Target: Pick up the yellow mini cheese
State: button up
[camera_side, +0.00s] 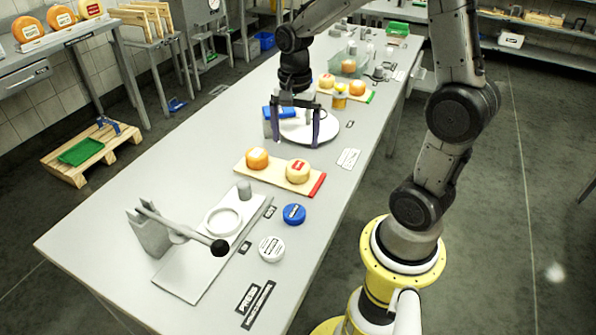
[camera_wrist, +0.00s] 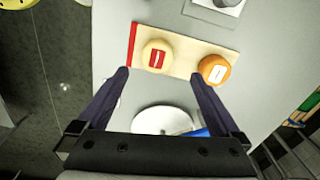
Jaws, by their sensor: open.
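A pale yellow mini cheese (camera_side: 298,172) with a red label sits on a wooden board (camera_side: 270,179) with a red end. An orange mini cheese (camera_side: 257,158) sits on the same board to its left. My gripper (camera_side: 296,140) is open and empty, pointing down over a white round plate (camera_side: 328,130) behind the board. In the wrist view, the yellow cheese (camera_wrist: 157,56) shows just beyond the fingertips of my gripper (camera_wrist: 160,75), roughly between their lines. The orange cheese (camera_wrist: 214,66) is to its right, near the right fingertip. Neither cheese appears touched.
A press with a black-knobbed lever (camera_side: 180,232) stands at the front left. A blue disc (camera_side: 294,214) and a white disc (camera_side: 271,249) lie in front of the board. Another board with cheeses (camera_side: 357,87) and a yellow jar (camera_side: 339,100) are behind my gripper. The table's left side is clear.

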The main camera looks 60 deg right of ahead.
send_over(298, 165)
jog(key=f, duration=0.4)
jog(key=shift+w+a, duration=0.15)
jog(key=shift+a, duration=0.2)
jog(key=f, duration=0.4)
jog(key=shift+s+d, duration=0.25)
jog(key=shift+f, duration=0.65)
jog(key=c, duration=1.4)
jog(key=shift+w+r, duration=0.1)
jog(key=shift+r, duration=0.05)
jog(key=shift+r, duration=0.6)
jog(key=s+a+r, duration=0.5)
jog(key=s+r, duration=0.6)
jog(key=s, duration=0.2)
jog(key=shift+s+r, duration=0.15)
jog(key=shift+r, duration=0.15)
